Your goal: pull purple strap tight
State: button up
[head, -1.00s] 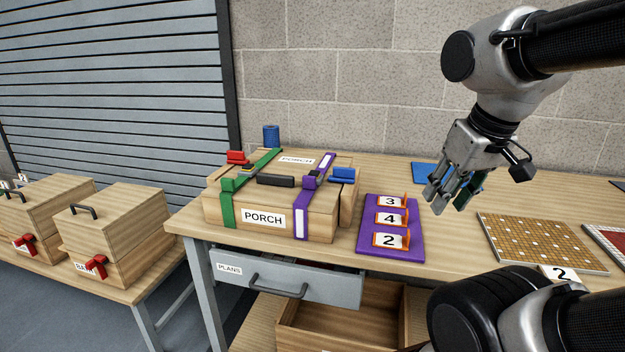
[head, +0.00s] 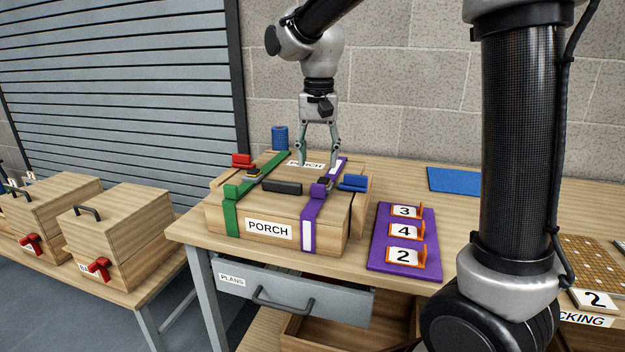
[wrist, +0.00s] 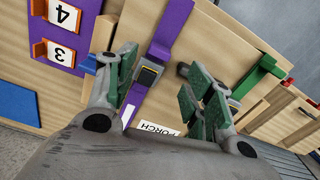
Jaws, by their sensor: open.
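The purple strap (head: 311,221) runs over the right part of the wooden PORCH crate (head: 275,208) and down its front face. A dark buckle with a purple block sits on the strap at the crate's top; the strap and buckle also show in the wrist view (wrist: 168,38). My gripper (head: 318,160) points down above the back of the crate lid, behind the buckle. Its fingers are apart with nothing between them. In the wrist view the buckle lies close beside one finger; I cannot tell whether they touch.
A green strap (head: 231,214) crosses the crate's left side. Red (head: 242,160) and blue (head: 353,183) blocks stand beside the straps. A purple board (head: 375,255) with numbered tags lies to the right. The drawer (head: 330,301) below is partly open.

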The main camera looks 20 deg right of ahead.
aim_at(318, 184)
jog(key=shift+r+m, duration=0.25)
jog(key=shift+m, duration=0.25)
jog(key=shift+s+f+m, duration=0.2)
jog(key=shift+m, duration=0.3)
notch_tip(318, 184, down, 8)
jog(key=shift+r, duration=0.25)
